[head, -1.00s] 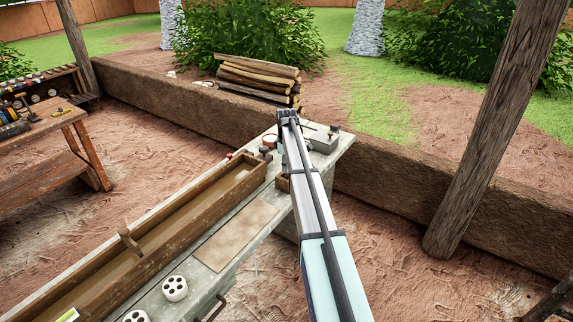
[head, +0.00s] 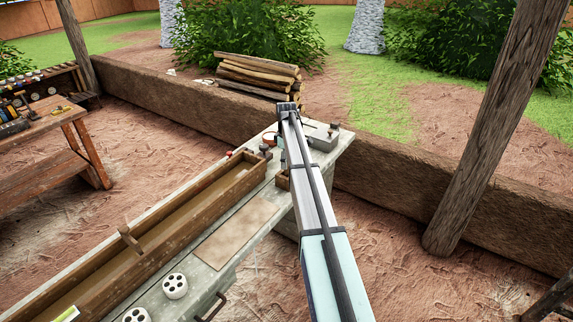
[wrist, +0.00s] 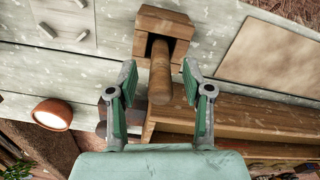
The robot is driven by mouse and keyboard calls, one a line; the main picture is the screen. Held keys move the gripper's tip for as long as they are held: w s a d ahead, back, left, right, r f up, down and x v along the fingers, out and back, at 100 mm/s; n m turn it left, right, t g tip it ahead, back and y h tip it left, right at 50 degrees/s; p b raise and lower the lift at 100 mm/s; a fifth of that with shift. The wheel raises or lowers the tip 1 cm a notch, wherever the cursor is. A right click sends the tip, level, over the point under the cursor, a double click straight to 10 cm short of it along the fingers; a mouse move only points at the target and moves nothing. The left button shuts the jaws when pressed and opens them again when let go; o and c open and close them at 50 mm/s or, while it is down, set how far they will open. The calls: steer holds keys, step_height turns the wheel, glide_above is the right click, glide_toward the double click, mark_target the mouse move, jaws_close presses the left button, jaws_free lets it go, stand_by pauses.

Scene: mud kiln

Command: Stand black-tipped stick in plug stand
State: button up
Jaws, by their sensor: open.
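In the wrist view, a brown wooden stick (wrist: 160,82) projects from a dark opening in a small wooden block (wrist: 163,22) towards my camera. My gripper (wrist: 161,84) is open, with a green-padded finger on each side of the stick and gaps showing. No black tip shows; the stick's far end is hidden in the block. In the head view my gripper (head: 287,108) is at the bench's far end, and my arm hides most of that block (head: 282,181). Two white round pieces with black holes, (head: 174,286) being the farther, stand at the near end; I cannot tell if either is the plug stand.
A long wooden trough (head: 185,208) runs along the bench beside a flat tan board (head: 236,232). A grey box (head: 322,138) sits at the far end. In the wrist view a terracotta-rimmed bowl (wrist: 52,114) is at left. A thick wooden post (head: 490,140) stands at right.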

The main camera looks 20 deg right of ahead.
step_height(320, 180, up, 10)
steer(key=shift+r, duration=0.1)
stand_by(0.6)
